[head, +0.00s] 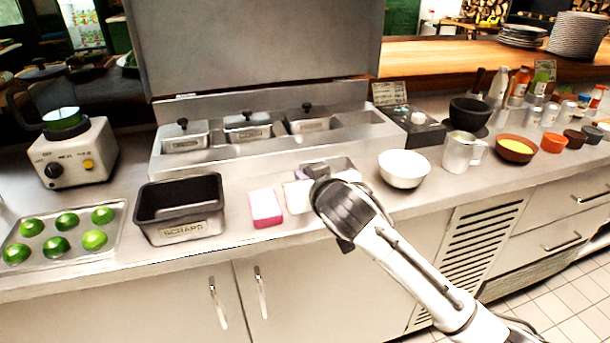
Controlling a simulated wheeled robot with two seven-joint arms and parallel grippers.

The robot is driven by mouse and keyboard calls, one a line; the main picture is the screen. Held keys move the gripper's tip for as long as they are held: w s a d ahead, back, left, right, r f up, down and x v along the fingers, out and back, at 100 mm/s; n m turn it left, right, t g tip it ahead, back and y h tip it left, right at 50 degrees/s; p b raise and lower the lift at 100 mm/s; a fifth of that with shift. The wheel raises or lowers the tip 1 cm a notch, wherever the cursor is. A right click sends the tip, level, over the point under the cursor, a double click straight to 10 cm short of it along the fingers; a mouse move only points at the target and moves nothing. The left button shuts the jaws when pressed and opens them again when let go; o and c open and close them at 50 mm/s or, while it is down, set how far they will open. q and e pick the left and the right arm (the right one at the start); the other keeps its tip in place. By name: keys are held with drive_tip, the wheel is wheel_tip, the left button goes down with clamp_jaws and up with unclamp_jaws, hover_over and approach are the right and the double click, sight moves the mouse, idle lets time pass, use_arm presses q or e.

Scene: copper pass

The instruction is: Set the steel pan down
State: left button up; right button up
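A light steel pan (298,198) is at the front middle of the counter, largely hidden behind my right gripper and wrist. It looks level; whether its base touches the counter is hidden. My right gripper (312,172) is over the pan, with its dark fingers at the pan's rim area. The wrist covers part of the fingers, so I cannot see whether they are shut on the rim. My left gripper is not in view.
A pink-and-white sponge (265,208) and a dark pan (180,209) stand to the left, beside a tray of limes (115,243). A white bowl (404,168) and a metal jug (461,152) are to the right. A lidded-pan rail (220,154) is behind.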

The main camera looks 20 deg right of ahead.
drive_tip(key=shift+o, duration=1.2)
drive_tip(key=shift+r, duration=0.25)
drive_tip(key=v, duration=1.2)
drive_tip(key=s+a+f+n+g+y, duration=0.15)
drive_tip(key=s+f, duration=0.35)
drive_tip(key=f, duration=0.8)
drive_tip(key=s+f+g+y, duration=0.15)
drive_tip(key=s+f, duration=0.25)
drive_tip(key=f, duration=0.9)
drive_tip(key=s+d+f+g, duration=0.2)
drive_tip(key=s+f, duration=1)
drive_tip(key=s, duration=0.3)
drive_tip(key=shift+s+d+f+h, duration=0.35)
drive_tip(key=shift+h, duration=0.05)
